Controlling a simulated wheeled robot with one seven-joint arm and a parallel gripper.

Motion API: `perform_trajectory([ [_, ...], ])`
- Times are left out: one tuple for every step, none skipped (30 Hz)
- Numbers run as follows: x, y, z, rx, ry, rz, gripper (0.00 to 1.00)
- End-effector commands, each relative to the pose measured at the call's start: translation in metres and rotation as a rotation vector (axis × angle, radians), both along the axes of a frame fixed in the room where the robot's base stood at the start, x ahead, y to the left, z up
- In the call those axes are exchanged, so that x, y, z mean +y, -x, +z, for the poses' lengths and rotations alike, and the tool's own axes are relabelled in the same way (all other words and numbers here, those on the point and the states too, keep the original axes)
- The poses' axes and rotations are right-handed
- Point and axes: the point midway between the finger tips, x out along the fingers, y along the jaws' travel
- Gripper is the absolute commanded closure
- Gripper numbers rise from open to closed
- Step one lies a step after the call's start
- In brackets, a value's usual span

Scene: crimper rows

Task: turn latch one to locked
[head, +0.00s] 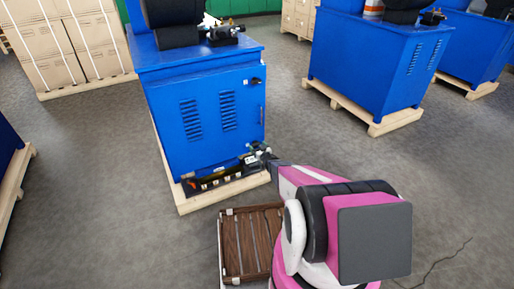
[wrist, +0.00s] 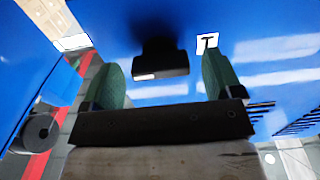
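A blue cabinet (head: 205,130) stands on a pallet in the head view. A small black latch (head: 254,81) is high on its right side. My gripper (head: 258,152) shows low by the cabinet's right corner. In the wrist view, my gripper (wrist: 162,80) is open, with two green fingers apart. A black block-like handle (wrist: 160,62) on a blue face shows between them, with a gap visible on both sides. I cannot tell whether it is the same latch. A white label with a black T-like mark (wrist: 207,42) is by the right finger.
Another blue cabinet (head: 370,65) stands at right on a pallet, and stacked cartons (head: 65,45) at left. A dark round part (wrist: 40,132) shows left in the wrist view.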

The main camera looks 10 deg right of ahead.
Motion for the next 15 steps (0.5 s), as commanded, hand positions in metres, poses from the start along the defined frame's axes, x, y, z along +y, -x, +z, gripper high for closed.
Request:
perform_trajectory([
  [0.0000,0.0000,0.0000,0.000,0.000,0.000,0.28],
  [0.0000,0.0000,0.0000,0.000,0.000,0.000,0.38],
  [0.0001,0.0000,0.0000,0.000,0.000,0.000,0.51],
  [0.0000,0.0000,0.0000,0.000,0.000,0.000,0.60],
  [0.0000,0.0000,0.0000,0.000,0.000,0.000,0.64],
  [0.0000,0.0000,0.0000,0.000,0.000,0.000,0.64],
  [0.0000,0.0000,0.0000,0.000,0.000,0.000,0.64],
  [0.0000,0.0000,0.0001,0.000,0.000,0.000,0.64],
  [0.0000,0.0000,0.0001,0.000,0.001,0.000,0.64],
  [0.0000,0.0000,0.0001,-0.001,0.003,0.000,0.64],
  [0.0000,0.0000,0.0001,-0.002,0.005,0.000,0.64],
  [0.0000,0.0000,0.0001,-0.003,0.010,0.000,0.64],
  [0.0000,0.0000,0.0001,-0.005,0.014,0.000,0.64],
  [0.0000,-0.0001,0.0000,-0.006,0.020,0.000,0.64],
  [0.0000,-0.0001,0.0000,-0.010,0.030,0.000,0.64],
])
